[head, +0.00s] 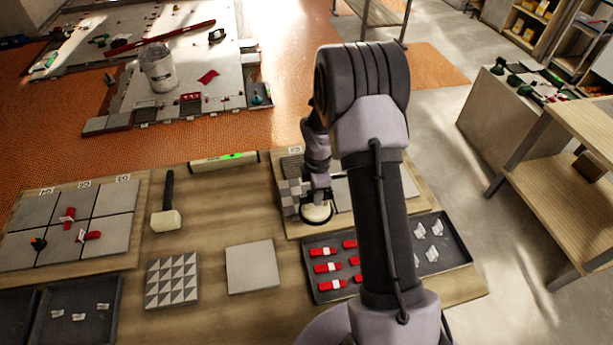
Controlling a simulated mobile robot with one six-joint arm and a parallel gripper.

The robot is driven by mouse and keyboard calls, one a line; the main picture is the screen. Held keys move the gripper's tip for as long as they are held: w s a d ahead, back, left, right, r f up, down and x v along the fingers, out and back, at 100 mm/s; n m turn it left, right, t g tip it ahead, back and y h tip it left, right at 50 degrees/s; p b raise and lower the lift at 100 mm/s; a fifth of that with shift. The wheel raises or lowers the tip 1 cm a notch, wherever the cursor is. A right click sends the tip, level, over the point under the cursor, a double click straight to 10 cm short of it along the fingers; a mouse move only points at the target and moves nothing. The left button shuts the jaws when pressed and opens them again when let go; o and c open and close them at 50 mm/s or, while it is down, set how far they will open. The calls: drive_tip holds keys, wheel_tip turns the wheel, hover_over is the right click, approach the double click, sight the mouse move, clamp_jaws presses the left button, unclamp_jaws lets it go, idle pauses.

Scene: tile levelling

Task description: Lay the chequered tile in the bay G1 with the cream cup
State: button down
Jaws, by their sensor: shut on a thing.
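The chequered tile (290,198), in grey and pale squares, shows in the head view at the left of the right-hand board (292,231). My arm and gripper hide part of it. A small label (295,150), seemingly G1, is at that board's back edge, above a dark ribbed piece (291,166). My gripper (318,193) is shut on the cream cup (316,213), a pale round disc with a dark rim. The cup overlaps the chequered tile's lower right in the picture. I cannot tell whether they touch, or whether the tile lies flat in the bay.
A triangle-patterned tile (172,280) and a plain tile (252,267) lie on the bench. A mallet (166,219) and a level (224,161) lie behind. A dark tray (453,250) holds red wedges and clear clips. A tiled board (116,204) with red clips is left.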

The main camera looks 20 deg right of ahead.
drive_tip(key=s, duration=0.4)
drive_tip(key=shift+s+r, duration=0.25)
drive_tip(key=shift+r, duration=0.05)
drive_tip(key=shift+s+r+p, duration=0.1)
drive_tip(key=shift+r+p, duration=0.15)
drive_tip(key=shift+p, duration=0.1)
wheel_tip(320, 180, up, 6)
drive_tip(key=p, duration=0.4)
drive_tip(key=shift+r+p, duration=0.15)
drive_tip(key=shift+p, duration=0.25)
